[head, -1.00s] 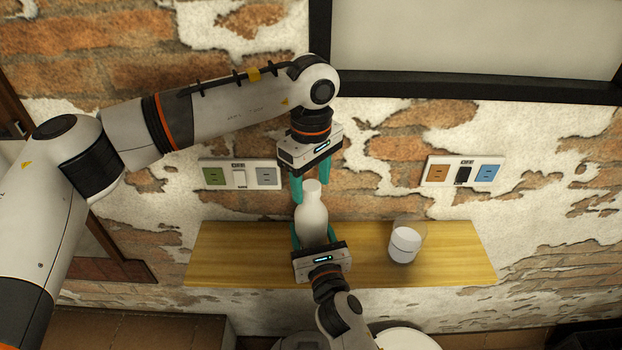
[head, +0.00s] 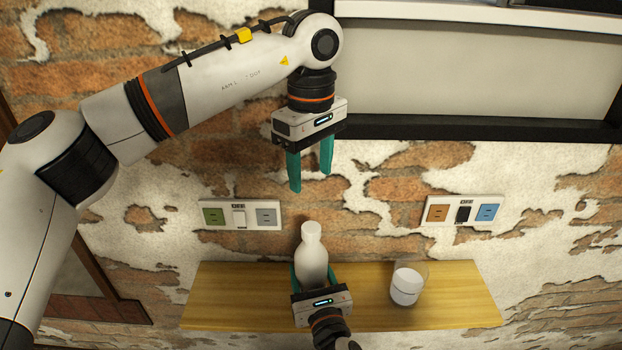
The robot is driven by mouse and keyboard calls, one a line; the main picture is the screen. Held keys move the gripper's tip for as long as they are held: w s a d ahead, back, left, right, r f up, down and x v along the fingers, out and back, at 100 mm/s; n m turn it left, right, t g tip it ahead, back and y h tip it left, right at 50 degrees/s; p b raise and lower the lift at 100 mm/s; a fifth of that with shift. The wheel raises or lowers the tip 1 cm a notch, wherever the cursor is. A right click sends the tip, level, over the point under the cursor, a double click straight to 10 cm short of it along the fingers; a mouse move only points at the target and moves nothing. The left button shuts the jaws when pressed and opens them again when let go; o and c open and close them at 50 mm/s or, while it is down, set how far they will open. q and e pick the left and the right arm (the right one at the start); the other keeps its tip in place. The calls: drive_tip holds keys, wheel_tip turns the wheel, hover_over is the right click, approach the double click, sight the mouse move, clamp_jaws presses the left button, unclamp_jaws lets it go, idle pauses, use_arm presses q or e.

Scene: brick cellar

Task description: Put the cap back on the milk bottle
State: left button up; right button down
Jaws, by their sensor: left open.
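The white milk bottle (head: 312,264) stands upright over the wooden shelf. A white cap-like piece (head: 312,228) sits at the top of its neck; cap and bottle are the same colour, so the seam is hard to make out. My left gripper (head: 310,182) is open and empty, pointing down above the bottle top and clear of it. My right gripper (head: 314,274) comes from below, with its teal fingers on both sides of the bottle's lower body, and appears shut on it. The bottle's base is hidden behind the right gripper.
A glass with milk (head: 406,284) stands on the wooden shelf (head: 460,295) to the right. Socket panels (head: 240,215) and (head: 464,210) are on the brick wall behind. A dark-framed board (head: 480,85) is above. The shelf's left part is clear.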

drive_tip(key=shift+f, duration=0.1)
drive_tip(key=shift+c, duration=1.6)
unclamp_jaws()
drive_tip(key=b+v, duration=0.2)
drive_tip(key=v, duration=1)
